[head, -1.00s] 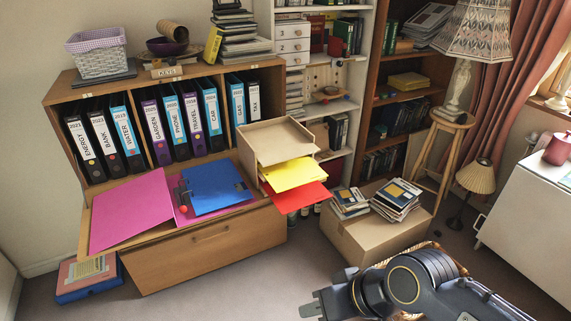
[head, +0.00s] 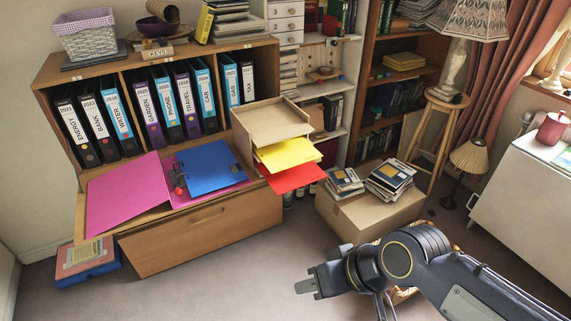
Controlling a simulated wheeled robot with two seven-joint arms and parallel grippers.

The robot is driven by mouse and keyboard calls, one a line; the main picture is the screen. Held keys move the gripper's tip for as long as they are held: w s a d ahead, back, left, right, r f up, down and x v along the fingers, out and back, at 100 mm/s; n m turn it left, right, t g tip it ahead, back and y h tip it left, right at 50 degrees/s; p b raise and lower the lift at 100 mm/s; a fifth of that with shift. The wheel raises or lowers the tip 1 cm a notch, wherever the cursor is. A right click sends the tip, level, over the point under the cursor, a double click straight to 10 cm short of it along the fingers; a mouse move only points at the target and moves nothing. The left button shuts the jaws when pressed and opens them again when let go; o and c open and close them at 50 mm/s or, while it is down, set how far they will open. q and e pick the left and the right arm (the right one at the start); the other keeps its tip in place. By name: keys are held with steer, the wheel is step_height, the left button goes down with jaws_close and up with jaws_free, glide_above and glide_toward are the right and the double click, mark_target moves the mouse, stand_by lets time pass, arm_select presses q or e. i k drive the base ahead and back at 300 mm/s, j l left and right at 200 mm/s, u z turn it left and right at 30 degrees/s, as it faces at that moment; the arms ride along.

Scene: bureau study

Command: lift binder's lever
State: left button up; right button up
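An open pink binder (head: 126,196) lies on the drop-down front of the bureau. A lever mechanism (head: 178,181) with a small red part shows near the binder's middle, small in this view. A blue folder or sheet (head: 210,168) lies on its right half. My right gripper (head: 308,282) is in the lower middle, over the floor in the picture, well apart from the binder. Its fingers are dark and seen from the side, so its opening is unclear. I see nothing held in it. My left gripper is out of view.
Upright labelled binders (head: 165,106) fill the shelf behind. A wooden tray (head: 270,125) with yellow (head: 288,153) and red sheets (head: 296,177) juts out right of the open binder. A cardboard box (head: 365,210) bears book stacks. Floor (head: 235,275) before the bureau is clear.

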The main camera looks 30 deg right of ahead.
mark_target(177, 192)
steer(key=i+l+u, duration=0.25)
steer(key=i, duration=0.3)
steer(key=i+l+u, duration=0.3)
steer(key=i, duration=0.25)
